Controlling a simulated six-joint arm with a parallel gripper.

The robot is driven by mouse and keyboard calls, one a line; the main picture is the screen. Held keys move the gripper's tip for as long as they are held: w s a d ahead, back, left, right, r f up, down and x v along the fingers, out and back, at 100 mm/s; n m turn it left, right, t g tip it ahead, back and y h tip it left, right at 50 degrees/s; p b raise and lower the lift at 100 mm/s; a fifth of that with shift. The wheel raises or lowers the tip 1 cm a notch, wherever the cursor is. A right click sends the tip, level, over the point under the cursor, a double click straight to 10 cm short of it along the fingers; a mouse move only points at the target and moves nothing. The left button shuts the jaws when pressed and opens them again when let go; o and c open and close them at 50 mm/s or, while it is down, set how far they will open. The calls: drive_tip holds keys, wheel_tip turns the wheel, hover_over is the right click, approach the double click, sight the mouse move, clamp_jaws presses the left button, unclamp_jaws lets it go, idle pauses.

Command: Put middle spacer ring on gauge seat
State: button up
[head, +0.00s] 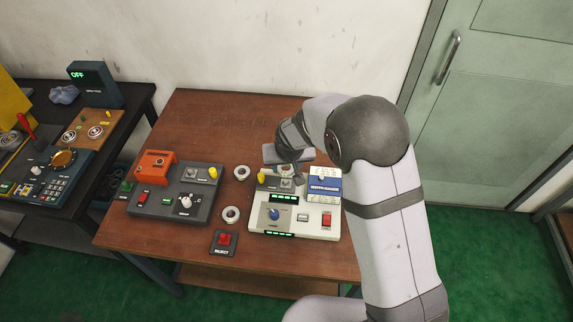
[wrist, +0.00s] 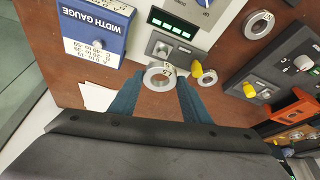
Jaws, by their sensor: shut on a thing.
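My gripper (wrist: 156,82) is shut on a spacer ring (wrist: 159,77), a pale metal ring with dark marks on its face, held between the two blue-grey fingertips. In the head view my gripper (head: 287,163) is over the back of the white gauge unit (head: 258,222), and the arm and fingers mostly hide the held ring. The gauge seat (wrist: 162,49), a grey square plate with a round post, shows just beyond the ring in the wrist view. It also shows below the gripper in the head view (head: 287,183). The ring appears apart from the seat; its exact height cannot be told.
Two loose rings, one (head: 242,173) near the unit's back left and one (head: 231,214) farther forward, lie on the brown table (head: 210,115). A blue width gauge box (head: 324,184) and yellow knob (head: 262,178) flank the seat. A dark panel (head: 150,205) stands left, a reject button (head: 224,241) in front.

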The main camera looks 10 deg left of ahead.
sight(286, 181)
drive_tip(key=shift+f+b, duration=1.05)
drive_tip(key=shift+f, duration=0.7)
drive_tip(key=shift+b, duration=0.3)
drive_tip(key=shift+f+b, duration=1.7)
drive_tip(key=shift+b, duration=0.25)
idle(1.9)
drive_tip(key=o, duration=1.3)
drive_tip(key=shift+r+p, duration=2.75)
drive_tip(key=shift+r, duration=1)
